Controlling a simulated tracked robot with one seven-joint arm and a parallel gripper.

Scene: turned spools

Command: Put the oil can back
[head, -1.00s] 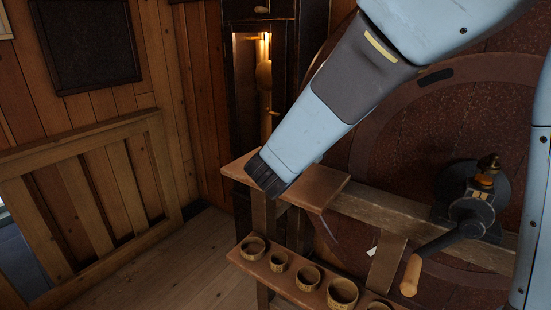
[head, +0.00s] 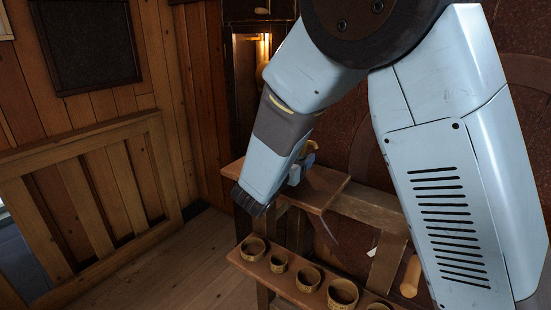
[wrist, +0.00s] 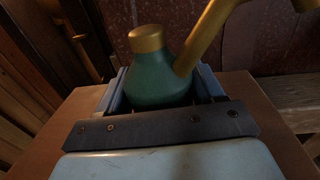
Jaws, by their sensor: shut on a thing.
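The oil can (wrist: 160,75) has a green body, a brass cap and a long brass spout rising to the right in the wrist view. My gripper (wrist: 163,92) has a blue finger on each side of its body and is shut on it. The can looks upright. In the head view my gripper (head: 296,174) is mostly hidden behind my wrist, over the brown bench end; only a bit of the can's brass (head: 309,152) shows. Whether the can's base touches the board is hidden.
The brown board (head: 325,190) lies at the bench's left end. A lower shelf (head: 262,268) holds several round wooden cups (head: 308,278). A crank's wooden handle (head: 411,276) shows beside my arm. A lit cabinet niche (head: 262,52) stands behind; a wooden railing (head: 85,200) is left.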

